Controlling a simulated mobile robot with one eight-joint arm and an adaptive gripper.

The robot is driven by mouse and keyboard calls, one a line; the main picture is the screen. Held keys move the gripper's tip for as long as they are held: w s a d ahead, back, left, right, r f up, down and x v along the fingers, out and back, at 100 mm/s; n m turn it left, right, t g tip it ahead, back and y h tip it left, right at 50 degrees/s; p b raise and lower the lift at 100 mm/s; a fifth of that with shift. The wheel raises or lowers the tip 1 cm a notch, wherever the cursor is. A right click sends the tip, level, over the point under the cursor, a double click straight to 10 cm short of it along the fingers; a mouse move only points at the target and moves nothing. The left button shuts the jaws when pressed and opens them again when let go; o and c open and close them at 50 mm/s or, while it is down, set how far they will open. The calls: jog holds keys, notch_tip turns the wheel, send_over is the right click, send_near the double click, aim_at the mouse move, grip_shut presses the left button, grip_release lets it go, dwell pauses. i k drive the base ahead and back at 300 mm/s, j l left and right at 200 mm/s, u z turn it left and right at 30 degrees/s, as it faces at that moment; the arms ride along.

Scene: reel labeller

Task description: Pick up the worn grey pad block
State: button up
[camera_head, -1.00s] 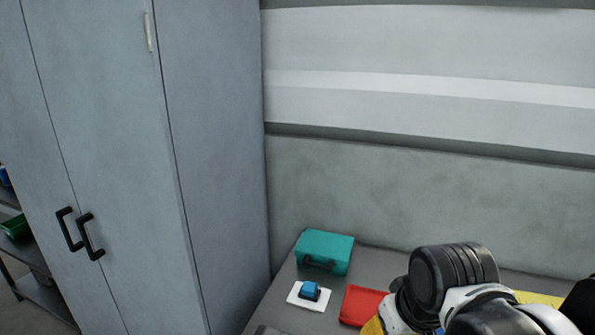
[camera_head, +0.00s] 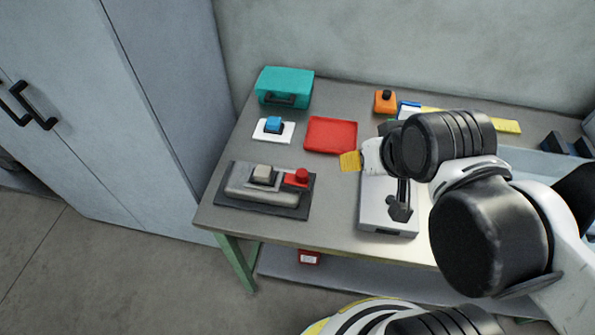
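A small worn grey-beige block (camera_head: 263,173) sits on top of a grey device (camera_head: 240,190) at the left front of the table; I take it as the pad block. A red round knob (camera_head: 301,176) is just right of it on the same device. My arm (camera_head: 490,235) fills the right side of the picture, well right of the block. Nothing touches the block.
A teal case (camera_head: 284,86), red tray (camera_head: 331,135) and orange piece (camera_head: 385,103) stand behind. A pale fixture with a dark lever (camera_head: 398,205) is right of the device. A grey cabinet (camera_head: 120,110) flanks the table.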

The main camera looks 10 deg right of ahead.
aim_at(263, 174)
jog(key=k+j+z, duration=0.2)
jog(key=j, duration=0.35)
jog(key=j+z, duration=0.2)
jog(key=j, duration=0.35)
jog(key=k+j+z, duration=0.25)
jog(key=j, duration=0.25)
jog(key=k+j+z, duration=0.2)
jog(key=j, duration=0.3)
jog(key=k+j+z, duration=0.2)
jog(key=j, duration=0.25)
jog(key=k+j+z, duration=0.2)
jog(key=k+j, duration=0.15)
